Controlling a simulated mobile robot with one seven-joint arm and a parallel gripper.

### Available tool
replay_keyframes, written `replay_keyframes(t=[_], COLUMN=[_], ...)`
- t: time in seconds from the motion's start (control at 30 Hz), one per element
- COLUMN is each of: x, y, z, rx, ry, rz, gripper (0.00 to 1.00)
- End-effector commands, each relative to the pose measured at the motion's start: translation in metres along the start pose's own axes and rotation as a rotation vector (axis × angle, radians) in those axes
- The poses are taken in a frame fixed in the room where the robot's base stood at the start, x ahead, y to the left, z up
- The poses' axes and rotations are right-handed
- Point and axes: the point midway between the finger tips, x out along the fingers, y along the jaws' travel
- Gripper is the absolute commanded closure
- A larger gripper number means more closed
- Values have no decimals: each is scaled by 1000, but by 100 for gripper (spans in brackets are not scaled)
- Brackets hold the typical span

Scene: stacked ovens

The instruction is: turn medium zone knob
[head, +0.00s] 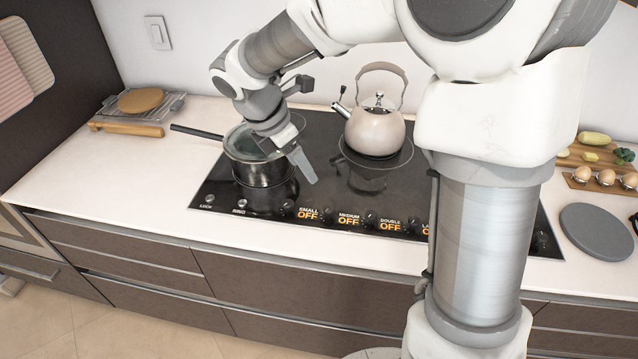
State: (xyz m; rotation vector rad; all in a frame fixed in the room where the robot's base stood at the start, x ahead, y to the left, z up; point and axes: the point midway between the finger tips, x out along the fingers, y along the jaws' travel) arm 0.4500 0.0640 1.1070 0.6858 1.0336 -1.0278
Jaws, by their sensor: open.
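The medium zone label (349,219) glows orange and reads "OFF" on the front edge of the black glass cooktop (228,192). Small dark knobs stand between the labels; one is just left of the medium label (328,212) and one just right of it (370,218). I cannot tell for sure which belongs to the medium zone. My gripper (306,172) is open and points down over the cooktop, behind the small zone label (308,213), touching no knob that I can see. One finger shows clearly; the other is mostly hidden.
A pot with a glass lid (262,172) stands close to the left of my gripper, its handle pointing left. A beige kettle (374,132) stands behind right. A dark round plate (596,231) is at right. White counter (120,185) is clear at left.

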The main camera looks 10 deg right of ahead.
Motion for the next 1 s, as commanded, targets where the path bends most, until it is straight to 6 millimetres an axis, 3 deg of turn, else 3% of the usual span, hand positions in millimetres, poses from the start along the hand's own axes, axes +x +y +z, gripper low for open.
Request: replay_keyframes(t=[0.7,1.0], x=[142,168], y=[-2,-1], z=[-1,0], rx=[4,6], ry=[2,1], rz=[-5,-2], gripper=[35,35])
